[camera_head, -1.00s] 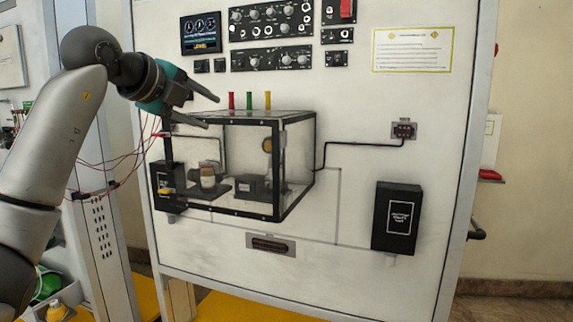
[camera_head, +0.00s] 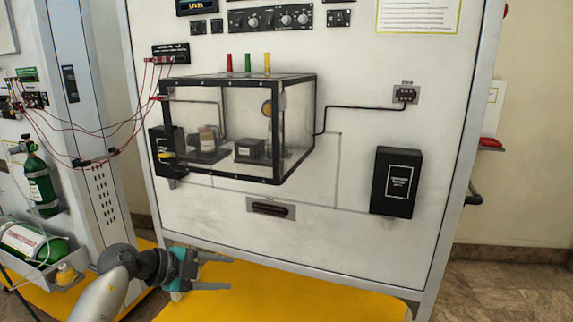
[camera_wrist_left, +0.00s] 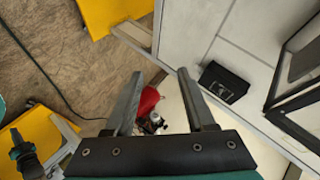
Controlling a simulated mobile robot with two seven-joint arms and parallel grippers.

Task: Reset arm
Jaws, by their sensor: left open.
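My left gripper (camera_head: 214,272) is low at the bottom left of the head view, below the trainer panel's lower edge area and over the yellow base. Its two grey fingers are apart and nothing is between them. In the left wrist view the left gripper (camera_wrist_left: 160,103) also shows open, with a red object (camera_wrist_left: 148,103) visible beyond and between the fingers. My right gripper is not clearly shown; a teal and black part at the lower left of the left wrist view cannot be identified.
The white panel (camera_head: 330,240) carries a clear black-framed box (camera_head: 240,178), a black box (camera_head: 396,182) at right and thin red cables at left. The yellow base (camera_head: 290,295) has free room.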

